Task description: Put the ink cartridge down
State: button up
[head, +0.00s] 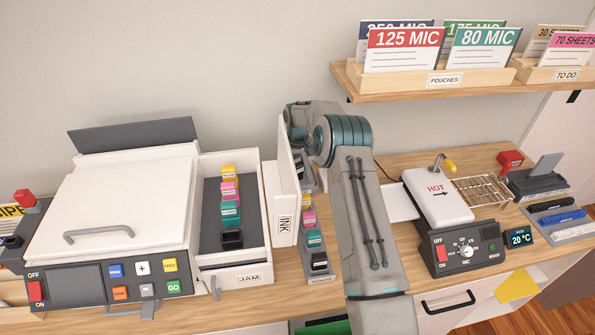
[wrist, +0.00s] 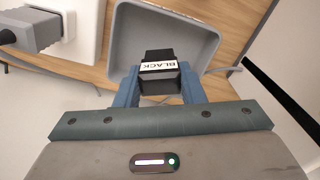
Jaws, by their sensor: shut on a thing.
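In the wrist view my gripper (wrist: 158,84) is shut on a black ink cartridge (wrist: 158,54) with a white label reading BLACK. The cartridge is over or inside a grey open tray (wrist: 123,35); I cannot tell whether it touches the tray's floor. In the head view my arm crosses the middle, and my gripper and the held cartridge are hidden. The open drawer marked JAM (head: 247,279) holds yellow, pink and teal cartridges (head: 230,192) in a row, with a black slot or piece (head: 232,239) at the front.
A row of spare cartridges (head: 314,238) stands between the open INK door (head: 287,205) and my arm. A white machine (head: 125,205) is at left. A hot laminator (head: 437,195) and wire rack (head: 482,190) are at right. A shelf (head: 430,92) hangs above.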

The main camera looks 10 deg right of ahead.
aim_at(297, 164)
jog(key=shift+f, duration=1.55)
jog(key=o, duration=1.1)
jog(key=shift+o, duration=0.2)
notch_tip(297, 164, up, 12)
jog(key=shift+r+b, duration=0.2)
jog(key=shift+b, duration=0.6)
